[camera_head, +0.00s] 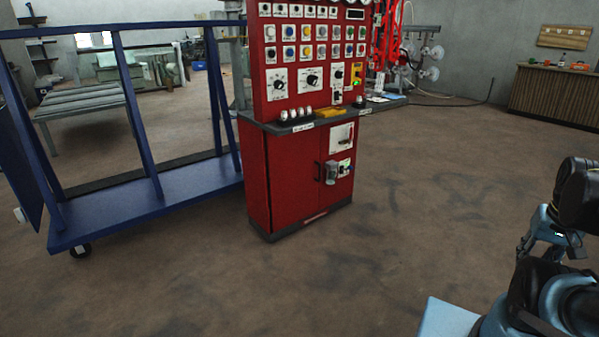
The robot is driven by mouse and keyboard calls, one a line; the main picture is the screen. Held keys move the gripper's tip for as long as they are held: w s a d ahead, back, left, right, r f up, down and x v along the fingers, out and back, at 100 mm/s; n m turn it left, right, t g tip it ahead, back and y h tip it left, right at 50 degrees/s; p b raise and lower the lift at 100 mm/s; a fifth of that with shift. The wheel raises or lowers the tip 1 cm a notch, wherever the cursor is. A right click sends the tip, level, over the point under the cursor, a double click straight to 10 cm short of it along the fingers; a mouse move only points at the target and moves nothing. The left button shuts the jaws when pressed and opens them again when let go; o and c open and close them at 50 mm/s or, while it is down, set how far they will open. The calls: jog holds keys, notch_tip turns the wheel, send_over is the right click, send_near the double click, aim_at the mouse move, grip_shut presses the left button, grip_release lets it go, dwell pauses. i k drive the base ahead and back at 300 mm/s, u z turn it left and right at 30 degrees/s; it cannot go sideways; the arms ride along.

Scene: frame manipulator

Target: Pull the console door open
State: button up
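The red console (262,185) stands on the floor at the middle of the view, with a sloped panel of knobs and buttons on top. A grey box or lock and small labels sit right of the handle. My arm shows at the lower right, well apart from the console. My gripper (547,240) seems to be the light blue and black jointed part there; whether its fingers are apart or together is not clear.
A blue wheeled frame cart (150,205) stands close against the console's left side. Bare brown floor (400,200) lies open in front and to the right. A wooden cabinet (555,95) stands at the far right, and red equipment (385,40) is behind the console.

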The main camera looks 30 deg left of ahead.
aim_at(294, 167)
jog(key=u, duration=0.05)
jog(key=i, duration=1.15)
jog(key=z, duration=0.45)
